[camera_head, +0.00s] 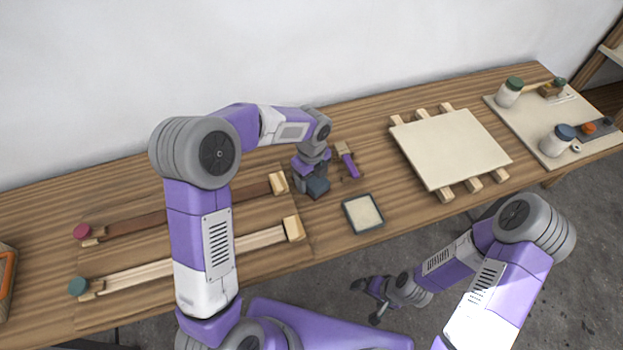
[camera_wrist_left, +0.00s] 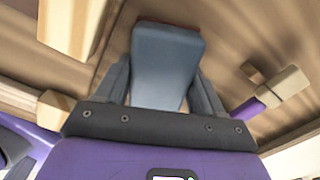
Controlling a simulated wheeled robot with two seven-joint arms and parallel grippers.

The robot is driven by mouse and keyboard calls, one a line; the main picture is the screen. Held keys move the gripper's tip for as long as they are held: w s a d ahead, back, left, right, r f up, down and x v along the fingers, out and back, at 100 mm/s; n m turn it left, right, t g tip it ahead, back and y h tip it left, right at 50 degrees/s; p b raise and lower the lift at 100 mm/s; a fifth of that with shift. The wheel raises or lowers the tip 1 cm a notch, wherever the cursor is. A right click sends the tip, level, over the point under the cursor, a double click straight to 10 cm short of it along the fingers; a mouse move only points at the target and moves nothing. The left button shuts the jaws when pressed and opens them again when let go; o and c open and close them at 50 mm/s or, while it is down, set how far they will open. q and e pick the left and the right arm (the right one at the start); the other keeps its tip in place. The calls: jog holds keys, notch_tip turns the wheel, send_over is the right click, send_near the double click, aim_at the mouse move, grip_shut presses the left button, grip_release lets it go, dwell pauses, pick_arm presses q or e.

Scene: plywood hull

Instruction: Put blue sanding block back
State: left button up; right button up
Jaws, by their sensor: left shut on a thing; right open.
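The blue sanding block (camera_head: 318,187) is in my left gripper (camera_head: 315,181), low over the workbench beside a purple-handled tool. In the left wrist view the blue-grey block (camera_wrist_left: 165,60) sits between the two dark fingers of the left gripper (camera_wrist_left: 163,82), with a reddish edge at its far end. I cannot tell whether the block touches the bench. My right gripper (camera_head: 367,301) is open and empty, in front of the bench over the floor.
The purple-handled tool (camera_head: 349,165) lies just right of the block. A dark-rimmed square tray (camera_head: 362,213) is in front. A pale panel (camera_head: 450,147) rests on wooden strips to the right. Two long wooden clamps (camera_head: 262,238) lie left. Jars (camera_head: 509,92) stand on a far-right board.

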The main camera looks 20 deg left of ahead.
pick_arm(q)
jog(key=shift+f, duration=0.1)
jog(key=o, duration=1)
notch_tip(320, 180, up, 12)
jog(key=p, duration=0.3)
jog(key=shift+r, duration=0.2)
jog(key=shift+s+f, duration=0.1)
